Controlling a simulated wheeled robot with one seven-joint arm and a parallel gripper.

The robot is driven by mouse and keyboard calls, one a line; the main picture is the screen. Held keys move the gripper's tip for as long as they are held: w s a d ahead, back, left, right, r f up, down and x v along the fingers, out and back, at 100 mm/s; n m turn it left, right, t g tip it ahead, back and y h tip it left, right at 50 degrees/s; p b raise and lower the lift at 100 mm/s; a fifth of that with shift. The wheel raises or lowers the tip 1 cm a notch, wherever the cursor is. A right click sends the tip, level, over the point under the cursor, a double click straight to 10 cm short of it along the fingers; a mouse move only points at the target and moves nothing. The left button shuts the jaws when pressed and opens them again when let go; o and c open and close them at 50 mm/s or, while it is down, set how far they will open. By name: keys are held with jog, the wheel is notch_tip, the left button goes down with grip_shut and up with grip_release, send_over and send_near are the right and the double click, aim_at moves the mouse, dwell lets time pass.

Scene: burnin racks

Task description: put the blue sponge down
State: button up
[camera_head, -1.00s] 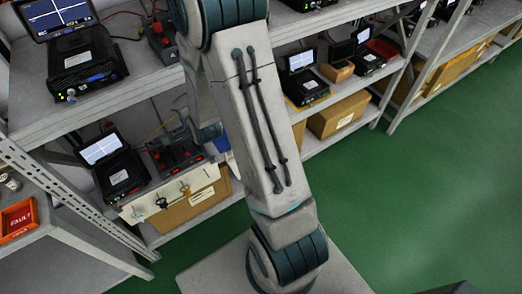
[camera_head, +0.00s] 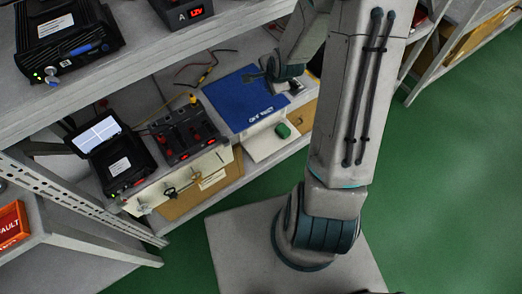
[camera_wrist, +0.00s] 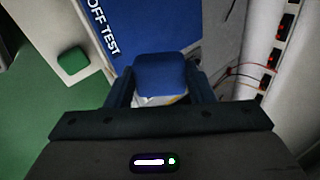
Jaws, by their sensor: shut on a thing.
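My gripper (camera_wrist: 160,92) is shut on the blue sponge (camera_wrist: 160,72), a rounded block between its two dark fingers in the wrist view. A bright blue mat (camera_wrist: 150,25) with white lettering lies beyond the sponge; I cannot tell whether they touch. In the head view the blue mat (camera_head: 235,100) lies on the lower shelf, and my gripper reaches in over its right part. I cannot make out the sponge there. A green sponge-like block (camera_head: 282,130) sits on a white surface (camera_head: 262,148) in front of the mat; it also shows in the wrist view (camera_wrist: 72,62).
Left of the mat stand a dark device with red lights (camera_head: 187,135) and a black case with a lit screen (camera_head: 120,160). An orange FAULT bin (camera_head: 12,225) is at the left. Green floor is clear at right.

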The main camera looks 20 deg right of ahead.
jog(key=s+d+f+n+g+b, duration=0.2)
jog(key=s+d+f+g+b, duration=0.4)
jog(key=f+b, duration=0.4)
jog(key=shift+s+d+n+g+b, duration=0.45)
jog(key=shift+s+b, duration=0.85)
jog(key=shift+b, duration=0.85)
jog(key=b, duration=0.2)
send_over(261, 146)
notch_tip(261, 146, down, 7)
jog(key=shift+r, duration=0.1)
jog(key=shift+f+b, duration=0.4)
jog(key=shift+f, duration=1.45)
jog(key=shift+f, duration=0.15)
jog(key=o, duration=0.9)
